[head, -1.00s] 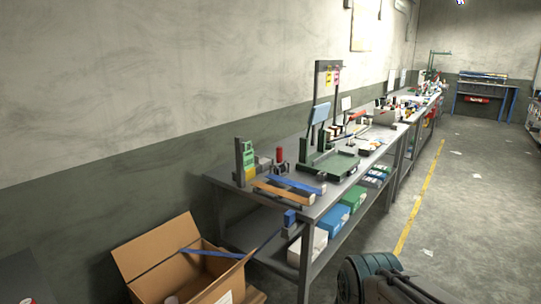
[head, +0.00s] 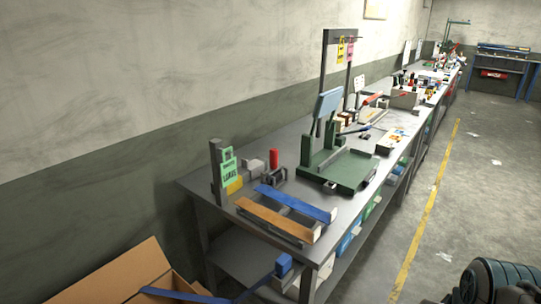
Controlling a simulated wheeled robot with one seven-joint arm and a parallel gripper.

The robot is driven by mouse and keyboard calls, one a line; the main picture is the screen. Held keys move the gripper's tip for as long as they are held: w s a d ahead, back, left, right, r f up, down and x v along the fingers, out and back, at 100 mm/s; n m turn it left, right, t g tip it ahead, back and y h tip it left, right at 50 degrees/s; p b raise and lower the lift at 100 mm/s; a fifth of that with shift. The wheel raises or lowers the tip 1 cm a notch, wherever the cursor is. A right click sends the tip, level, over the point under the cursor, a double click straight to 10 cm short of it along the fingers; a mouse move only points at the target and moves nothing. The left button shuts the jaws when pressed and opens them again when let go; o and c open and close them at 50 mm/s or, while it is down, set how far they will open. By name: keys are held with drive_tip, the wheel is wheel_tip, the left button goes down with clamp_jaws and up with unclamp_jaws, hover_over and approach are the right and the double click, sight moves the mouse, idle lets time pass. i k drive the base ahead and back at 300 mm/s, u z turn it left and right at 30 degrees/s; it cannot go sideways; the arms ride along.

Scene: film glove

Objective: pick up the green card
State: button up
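The green card (head: 227,168) has dark lettering and stands upright against a dark post at the near left end of the grey workbench (head: 300,130). A yellow piece (head: 234,186) sits beside its lower edge. Part of my arm, dark and rounded, shows in the bottom right corner, well away from the card. My gripper's fingers are not in view.
A red cylinder (head: 273,159) and grey blocks stand right of the card. Blue and orange bars (head: 275,218) lie in front. A green fixture (head: 345,170) stands farther right. An open cardboard box (head: 125,275) is at lower left.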

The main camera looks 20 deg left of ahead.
sight(228, 168)
drive_tip(key=u, duration=0.5)
drive_tip(key=i, duration=1)
drive_tip(key=u, duration=0.75)
